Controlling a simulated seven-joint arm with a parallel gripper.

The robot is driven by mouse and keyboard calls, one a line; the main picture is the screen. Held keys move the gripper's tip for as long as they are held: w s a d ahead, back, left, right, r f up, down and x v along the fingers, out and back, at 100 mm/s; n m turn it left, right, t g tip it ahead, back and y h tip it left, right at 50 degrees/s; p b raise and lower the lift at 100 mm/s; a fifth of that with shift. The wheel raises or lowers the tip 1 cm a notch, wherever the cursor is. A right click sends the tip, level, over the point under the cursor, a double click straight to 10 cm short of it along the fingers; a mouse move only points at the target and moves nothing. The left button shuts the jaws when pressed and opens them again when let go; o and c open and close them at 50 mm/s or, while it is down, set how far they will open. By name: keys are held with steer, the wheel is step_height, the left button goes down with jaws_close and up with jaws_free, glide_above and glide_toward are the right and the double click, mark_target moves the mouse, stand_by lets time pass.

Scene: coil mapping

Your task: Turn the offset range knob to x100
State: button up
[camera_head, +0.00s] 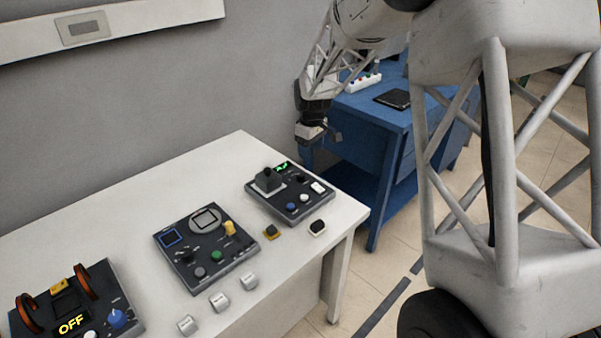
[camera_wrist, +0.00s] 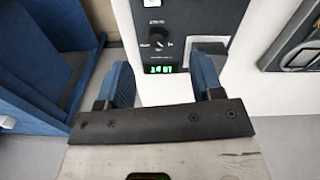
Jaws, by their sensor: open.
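A black control box (camera_head: 290,209) with a green-lit display sits at the right end of the white table. A small black knob (camera_wrist: 157,38) with scale marks shows on this box in the wrist view, beside the green display (camera_wrist: 160,69). I cannot read its label or setting, so I cannot tell whether it is the offset range knob. In the head view the knob (camera_head: 300,178) is tiny. My gripper (camera_head: 320,136) is above and beyond the box, past the table's far right edge. In the wrist view my gripper (camera_wrist: 164,82) has its blue fingers apart, with nothing between them.
A joystick (camera_head: 268,180) stands up on the same box. A middle control box (camera_head: 206,247) and a box marked OFF (camera_head: 105,285) are further left. Small grey blocks (camera_head: 219,301) lie along the front edge. A blue desk (camera_head: 370,130) stands behind right.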

steer(key=n, duration=0.1)
glide_above(300, 174)
step_height(300, 174, down, 6)
steer(key=shift+w+r, duration=0.1)
steer(key=shift+d, duration=0.1)
steer(key=shift+f, duration=3.85)
steer(key=c, duration=0.9)
